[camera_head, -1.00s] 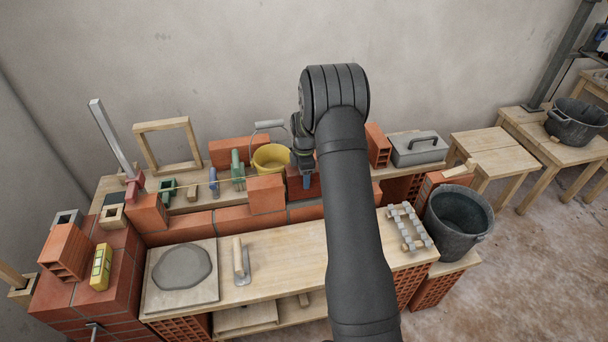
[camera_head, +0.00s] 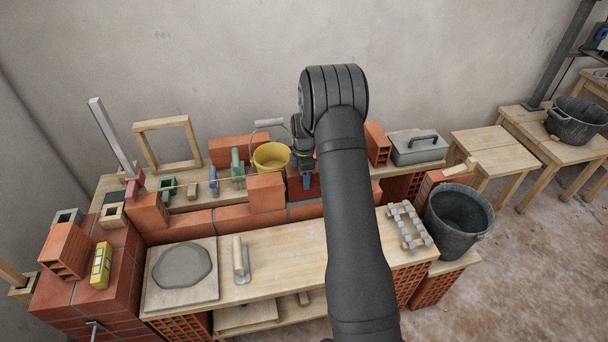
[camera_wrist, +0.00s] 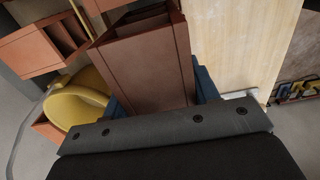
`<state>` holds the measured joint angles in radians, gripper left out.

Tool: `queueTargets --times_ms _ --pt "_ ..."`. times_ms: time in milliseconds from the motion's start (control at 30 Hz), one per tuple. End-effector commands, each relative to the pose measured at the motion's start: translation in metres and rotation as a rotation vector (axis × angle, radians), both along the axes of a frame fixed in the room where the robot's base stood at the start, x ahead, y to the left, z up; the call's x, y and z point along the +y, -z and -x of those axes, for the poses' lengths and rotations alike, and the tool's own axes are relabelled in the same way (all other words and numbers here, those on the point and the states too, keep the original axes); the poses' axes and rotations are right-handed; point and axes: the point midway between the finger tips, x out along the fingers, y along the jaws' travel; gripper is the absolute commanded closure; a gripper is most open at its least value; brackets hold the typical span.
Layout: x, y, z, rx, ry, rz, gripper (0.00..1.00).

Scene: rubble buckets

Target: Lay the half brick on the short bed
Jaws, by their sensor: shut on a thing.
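My gripper (camera_head: 306,181) is at the back of the bench, right of the yellow bucket, largely hidden by my arm in the head view. In the wrist view its blue fingers (camera_wrist: 162,95) are shut on a red-brown half brick (camera_wrist: 145,72), one finger on each side. The half brick also shows as a dark red patch beside the fingers in the head view (camera_head: 295,188). A low red brick course (camera_head: 240,217) runs along the bench. The short bed cannot be made out clearly; my arm covers part of the course.
A brick (camera_head: 266,193) stands on the course just left of my gripper. The yellow bucket (camera_head: 271,157) stands behind it. A hollow brick (camera_head: 377,145) and grey toolbox (camera_head: 418,148) are to the right. Mortar (camera_head: 182,265) and a trowel (camera_head: 240,258) lie in front.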

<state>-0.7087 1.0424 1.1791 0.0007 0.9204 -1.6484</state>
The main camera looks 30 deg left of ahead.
Motion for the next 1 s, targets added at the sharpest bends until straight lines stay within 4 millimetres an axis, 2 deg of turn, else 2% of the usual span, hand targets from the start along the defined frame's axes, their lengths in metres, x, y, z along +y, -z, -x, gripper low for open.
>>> queueTargets --times_ms 900,933,1000 --pt "0.0005 0.0101 -0.0006 -0.001 0.0 -0.001 0.88" --pt "0.0006 0.01 -0.0007 -0.001 0.0 -0.001 0.42" --pt "0.0006 0.0099 -0.0006 -0.001 0.0 -0.001 0.28"
